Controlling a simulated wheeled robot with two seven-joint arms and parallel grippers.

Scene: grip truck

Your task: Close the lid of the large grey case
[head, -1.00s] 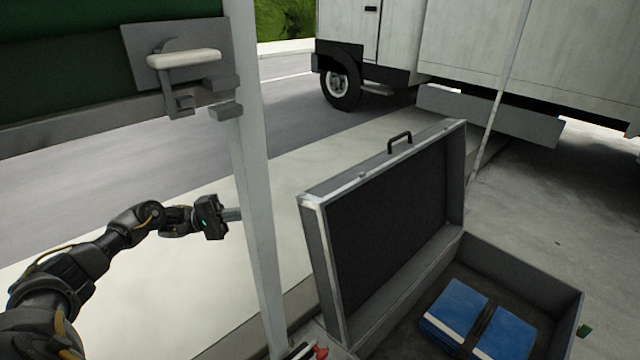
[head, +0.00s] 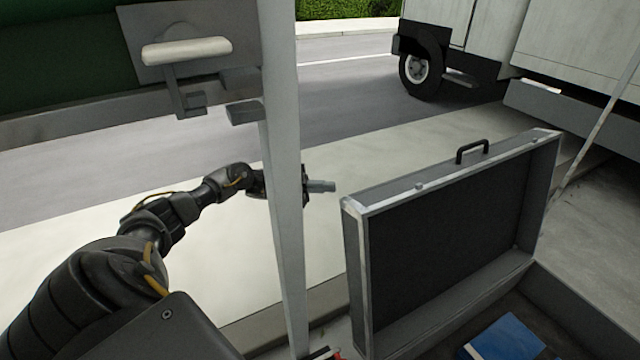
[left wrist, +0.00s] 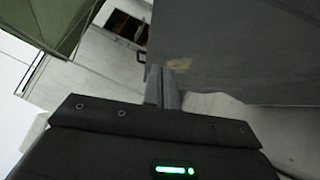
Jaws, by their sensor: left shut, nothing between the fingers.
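The large grey case stands open in the head view, its lid (head: 450,230) raised upright with the dark inner side facing me. A black handle (head: 472,150) sits on the lid's top edge. The case's base (head: 585,310) is partly cut off at the bottom right. My left gripper (head: 328,186) is shut and empty, a little left of the lid's upper left corner and apart from it in the picture. A pale post hides part of its wrist. In the left wrist view the shut fingers (left wrist: 163,88) point at a large grey surface. My right gripper is not in view.
A pale upright post (head: 283,180) stands in front of my left wrist. A blue item (head: 505,338) lies in the case's base. A green panel with a latch (head: 186,52) is at upper left. A white truck (head: 570,50) stands behind on the right.

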